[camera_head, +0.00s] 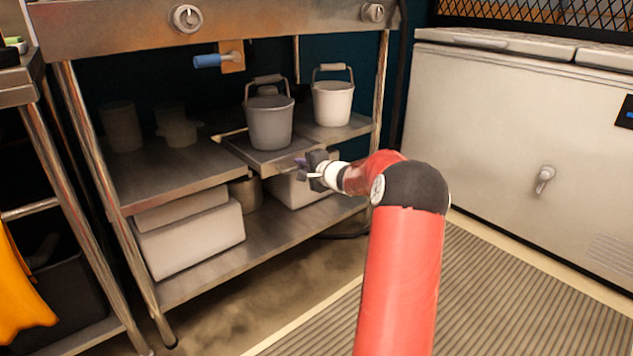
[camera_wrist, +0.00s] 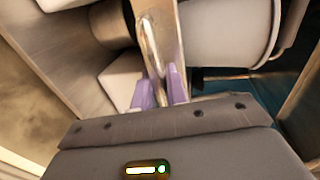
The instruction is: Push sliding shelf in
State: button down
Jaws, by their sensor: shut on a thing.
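The sliding shelf (camera_head: 268,158) is a flat metal panel in the middle level of a steel rack. Its front edge stands out a little past the fixed shelf on either side. A grey bucket (camera_head: 269,124) with a raised handle stands on it. My gripper (camera_head: 302,163) is at the shelf's front edge. In the wrist view, the purple fingertips of my gripper (camera_wrist: 161,92) are shut on the metal handle (camera_wrist: 152,48) on the shelf front. The head view hides most of this handle behind my gripper.
A white bucket (camera_head: 333,102) stands right of the shelf, on the fixed level. White boxes (camera_head: 191,237) and a metal pot (camera_head: 246,193) sit on the lower level. A rack post (camera_head: 380,90) is close on the right. A white chest freezer (camera_head: 510,130) stands further right.

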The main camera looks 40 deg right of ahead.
aim_at(292, 159)
jog(key=x, duration=0.2)
jog(key=r+x, duration=0.1)
jog(key=x, duration=0.1)
jog(key=shift+w+f, duration=0.15)
jog(key=shift+w, duration=0.35)
jog(key=c, duration=1.5)
grip_release()
jog(key=shift+w+r, duration=0.1)
jog(key=shift+r, duration=0.1)
jog(key=b+v, duration=0.1)
jog(key=v, duration=0.6)
jog(key=shift+s+f, duration=0.15)
jog(key=shift+s, duration=0.3)
